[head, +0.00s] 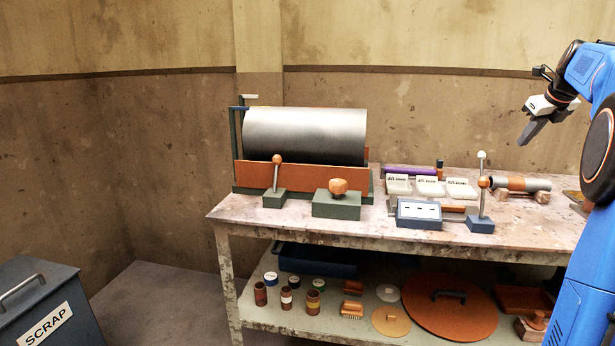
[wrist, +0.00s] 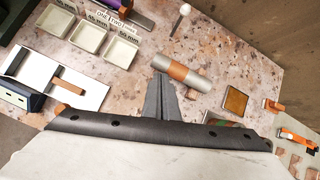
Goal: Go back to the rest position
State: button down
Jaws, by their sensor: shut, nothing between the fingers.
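My gripper (head: 533,130) is at the upper right of the head view, raised well above the right end of the workbench (head: 330,222) and touching nothing. Its grey fingers are together and empty. In the wrist view the closed fingers (wrist: 160,97) point down over the bench. A grey pipe piece with an orange band (wrist: 178,72) lies beyond the fingertips in that view. The same pipe piece (head: 520,183) rests on small wooden supports in the head view.
A large metal drum (head: 305,135) sits in an orange-fronted cradle at the bench's left. White trays (head: 430,186), a grey-blue box (head: 418,213) and a ball-topped lever (head: 482,190) stand mid-bench. A SCRAP bin (head: 45,305) is at lower left. Air around my gripper is clear.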

jog(key=s+a+f+n, duration=0.1)
jog(key=s+a+n, duration=0.1)
jog(key=a, duration=0.3)
jog(key=s+a+f+n, duration=0.1)
jog(key=s+a+n, duration=0.1)
jog(key=a, duration=0.3)
jog(key=s+a+n, duration=0.2)
jog(key=a+n, duration=0.2)
jog(key=a, duration=0.2)
jog(key=shift+s+a+f+y, duration=0.1)
jog(key=shift+f+y, duration=0.2)
jog(key=shift+f, duration=0.1)
jog(key=s+a+f+n+g, duration=0.1)
jog(key=s+a+f+n, duration=0.6)
jog(key=s+a+n, duration=0.3)
jog(key=s+a+f+n+g, duration=0.1)
jog(key=s+a+f+n, duration=0.7)
jog(key=s+a, duration=0.35)
jog(key=s+a+f+n, duration=0.3)
jog(key=s+f+n, duration=0.6)
jog(key=s+f, duration=0.2)
jog(key=shift+s+a+f+y, duration=0.3)
jog(key=shift+s+a+f, duration=0.05)
jog(key=shift+s, duration=0.25)
